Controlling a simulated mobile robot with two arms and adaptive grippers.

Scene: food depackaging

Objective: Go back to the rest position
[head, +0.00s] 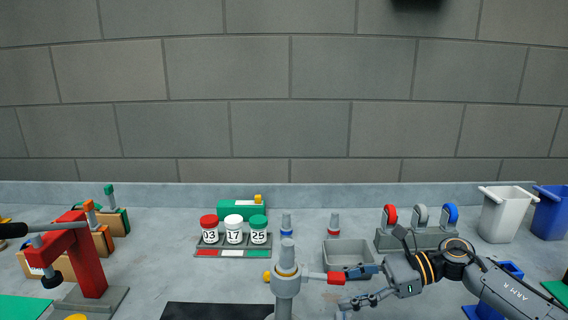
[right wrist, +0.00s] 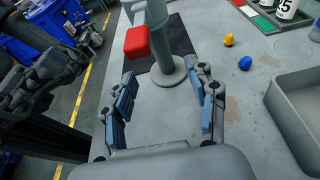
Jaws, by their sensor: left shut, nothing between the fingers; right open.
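My right gripper (head: 358,285) is at the lower right of the head view, low over the front of the worktop beside a grey post with a red handle (head: 335,278). In the right wrist view its two blue-padded fingers (right wrist: 164,80) stand apart with nothing between them. The post's round base (right wrist: 172,76) and red block (right wrist: 137,42) show just beyond the fingers. My left gripper (right wrist: 72,60) shows at the left of the right wrist view, past the worktop edge, shut and empty. I cannot make it out in the head view.
A grey open tray (head: 347,247) stands behind my right gripper. Lidded jars (head: 234,234) sit in a rack, a red press (head: 85,258) stands left, and white (head: 504,213) and blue (head: 550,214) bins stand right. A yellow (right wrist: 229,40) and a blue piece (right wrist: 245,63) lie loose.

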